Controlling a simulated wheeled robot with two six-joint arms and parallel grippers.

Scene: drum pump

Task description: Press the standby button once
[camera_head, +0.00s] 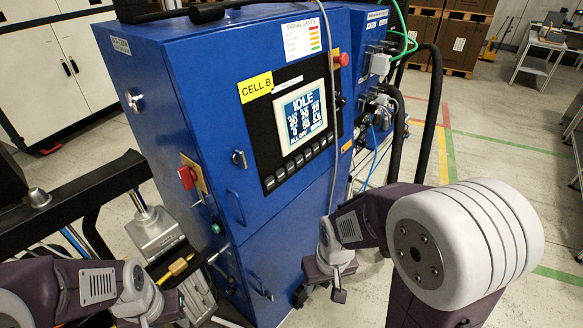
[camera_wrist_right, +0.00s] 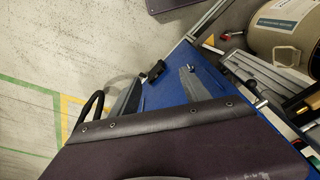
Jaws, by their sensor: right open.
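A blue cabinet (camera_head: 180,100) marked "CELL B" fills the middle of the head view. Its black panel has a lit screen (camera_head: 303,115) reading "IDLE". A row of small dark buttons (camera_head: 297,163) runs below the screen; their labels are too small to read, so I cannot tell which is standby. My right gripper (camera_head: 320,292) is open, low in front of the cabinet's lower right side, well below the buttons and apart from them. My left arm is at the bottom left; its fingertips cannot be made out.
A red knob (camera_head: 187,176) on a yellow plate and a green button (camera_head: 215,228) sit on the cabinet's left side. A red button (camera_head: 341,58) is at the panel's upper right. Black hoses (camera_head: 436,110) stand at right. Open floor (camera_head: 485,165) lies beyond. The right wrist view shows blue metal (camera_wrist_right: 190,88).

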